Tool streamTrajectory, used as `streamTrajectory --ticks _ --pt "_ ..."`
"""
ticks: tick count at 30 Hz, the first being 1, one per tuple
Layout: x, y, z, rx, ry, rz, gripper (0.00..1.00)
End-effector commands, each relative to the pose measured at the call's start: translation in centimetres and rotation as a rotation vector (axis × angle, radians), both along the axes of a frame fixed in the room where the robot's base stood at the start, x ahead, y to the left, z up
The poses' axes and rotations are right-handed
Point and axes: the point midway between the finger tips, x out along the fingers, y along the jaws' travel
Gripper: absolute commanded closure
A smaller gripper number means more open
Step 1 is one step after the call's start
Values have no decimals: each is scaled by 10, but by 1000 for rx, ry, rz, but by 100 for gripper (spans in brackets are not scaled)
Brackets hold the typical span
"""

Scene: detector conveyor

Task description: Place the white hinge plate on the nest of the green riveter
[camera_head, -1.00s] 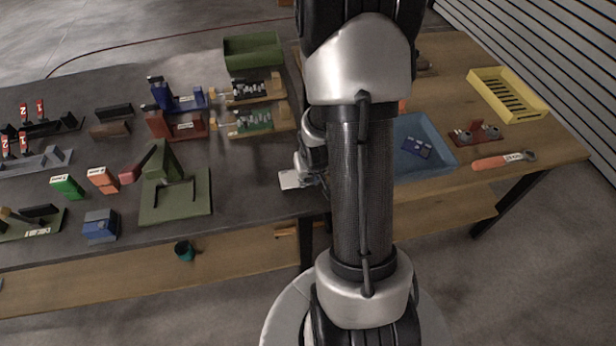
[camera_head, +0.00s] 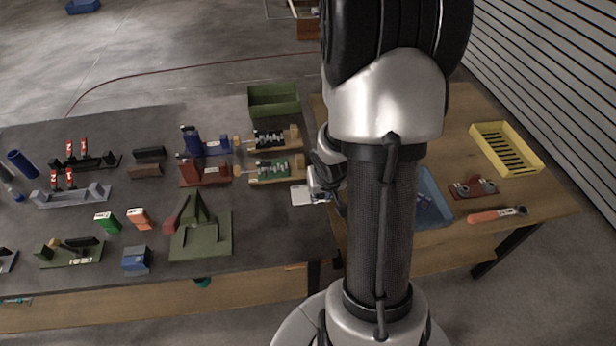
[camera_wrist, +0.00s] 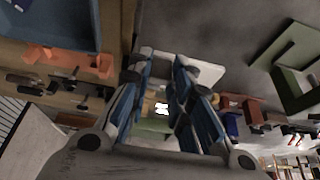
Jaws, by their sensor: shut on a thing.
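The white hinge plate (camera_head: 306,195) is a flat pale piece at the end of my gripper (camera_head: 322,188), over the right part of the dark table. In the wrist view my gripper (camera_wrist: 165,66) has its blue fingers shut on the plate (camera_wrist: 205,71), which sticks out beyond the fingertips. The green riveter (camera_head: 214,244), with a flat green base and a red-ended lever, stands to the left of the plate in the head view. It also shows at the upper right of the wrist view (camera_wrist: 290,62). Its nest is too small to make out.
Red (camera_head: 204,172) and blue (camera_head: 212,146) fixtures and wooden-ended holders stand behind the riveter. A blue box (camera_head: 136,262) and green and orange blocks are to its left. A blue tray (camera_head: 432,190) lies right of my arm. Dark tabletop between plate and riveter is clear.

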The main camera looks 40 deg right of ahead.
Motion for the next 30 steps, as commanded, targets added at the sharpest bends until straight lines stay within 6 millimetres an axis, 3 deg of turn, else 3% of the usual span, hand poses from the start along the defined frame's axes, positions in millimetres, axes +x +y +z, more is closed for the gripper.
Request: streamTrajectory --ticks 8,11,14,21,27,30 --pt "1 1 3 -1 -1 3 100" --pt "8 11 -1 -3 -2 31 100" --pt "23 36 -11 -8 0 92 100" --pt "61 137 -40 -14 -1 324 100" --pt "70 209 -55 -7 -1 478 100" --pt "70 230 -58 -3 -1 524 100"
